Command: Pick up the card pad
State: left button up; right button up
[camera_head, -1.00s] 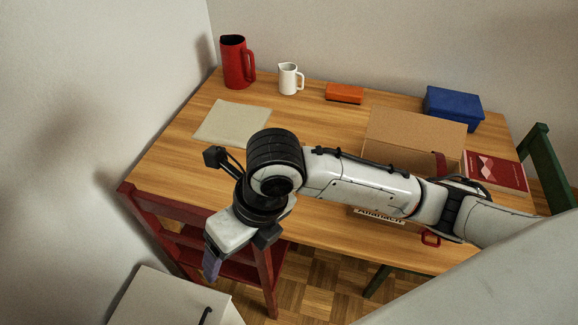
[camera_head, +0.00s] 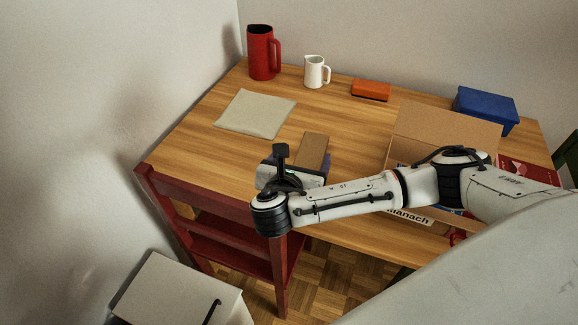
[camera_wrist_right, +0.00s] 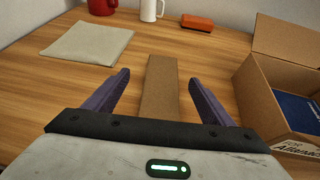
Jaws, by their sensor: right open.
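The card pad (camera_head: 313,148) is a narrow brown block lying on the wooden table, just beyond my right gripper (camera_head: 305,168) in the head view. In the right wrist view the card pad (camera_wrist_right: 160,88) runs lengthwise between the two purple fingers of my right gripper (camera_wrist_right: 160,78), with a gap on either side. My right gripper is open and holds nothing. The near end of the pad is hidden behind the gripper body. I cannot tell how high the fingers are above the table. My left gripper is not in view.
An open cardboard box (camera_head: 445,125) stands right of the pad, with a blue item (camera_wrist_right: 297,112) inside. A grey-beige mat (camera_head: 255,113) lies to the left. A red pitcher (camera_head: 262,53), white jug (camera_head: 315,71), orange block (camera_head: 371,90) and blue box (camera_head: 486,107) stand farther back.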

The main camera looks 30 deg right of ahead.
aim_at(315, 141)
jog(key=shift+w+d+f, duration=0.1)
jog(key=shift+d+f, duration=0.1)
jog(key=x, duration=0.4)
jog(key=shift+w+f, duration=0.1)
jog(key=x, duration=0.5)
jog(key=shift+d+b, duration=0.4)
jog(key=shift+d, duration=0.1)
jog(key=c, duration=1.2)
jog(key=shift+o, duration=0.2)
